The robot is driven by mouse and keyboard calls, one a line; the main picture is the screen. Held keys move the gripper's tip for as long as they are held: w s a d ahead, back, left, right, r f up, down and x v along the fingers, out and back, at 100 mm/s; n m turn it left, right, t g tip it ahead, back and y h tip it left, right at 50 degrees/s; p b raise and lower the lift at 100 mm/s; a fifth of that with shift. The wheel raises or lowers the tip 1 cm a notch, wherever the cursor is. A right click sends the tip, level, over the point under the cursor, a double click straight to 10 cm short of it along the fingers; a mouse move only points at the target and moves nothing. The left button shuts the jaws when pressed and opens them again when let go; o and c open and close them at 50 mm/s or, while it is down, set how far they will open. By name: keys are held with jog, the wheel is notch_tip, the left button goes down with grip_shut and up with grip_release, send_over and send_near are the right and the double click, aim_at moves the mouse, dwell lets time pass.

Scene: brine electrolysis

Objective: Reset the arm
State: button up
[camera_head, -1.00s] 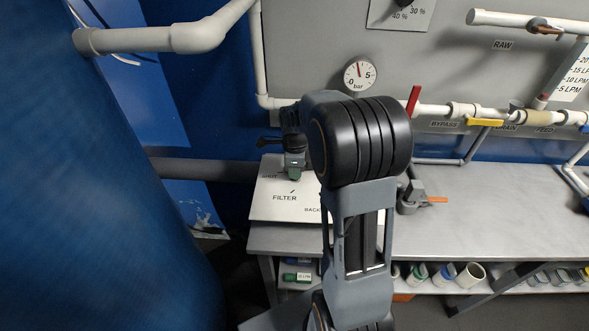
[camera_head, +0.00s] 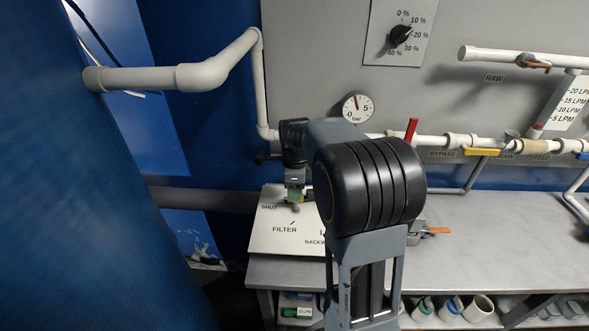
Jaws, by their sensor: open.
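My gripper (camera_head: 294,203) hangs at the end of my arm over the white filter panel (camera_head: 268,243). It is small in the picture, dark with a greenish part near its tip, and appears empty. The panel carries the words "SHUT", "FILTER" and a partly hidden "BACKW…" label. Whether the gripper touches the panel cannot be told from this angle. My dark, ribbed elbow joint and grey arm link stand in front and hide the panel's right side and part of the bench.
A grey bench (camera_head: 500,225) runs right, mostly bare, with a grey fitting with an orange handle (camera_head: 437,230). Above are white pipes with a red lever (camera_head: 411,130) and yellow handle (camera_head: 482,152), a pressure gauge (camera_head: 357,107) and a percent dial (camera_head: 401,37). A blue tank (camera_head: 100,200) fills the left.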

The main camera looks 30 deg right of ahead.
notch_tip(320, 180, up, 8)
jog(key=s+a+f+n+t, duration=0.1)
jog(key=s+a+n, duration=0.3)
jog(key=s+n, duration=0.4)
jog(key=s+a+f+n+t, duration=0.2)
jog(key=s+a+f+n, duration=0.2)
jog(key=s+n, duration=0.4)
jog(key=a+n, duration=0.1)
jog(key=n, duration=0.6)
jog(key=shift+a+f+n+t, duration=0.15)
jog(key=shift+a+n+t, duration=0.15)
jog(key=shift+n, duration=0.1)
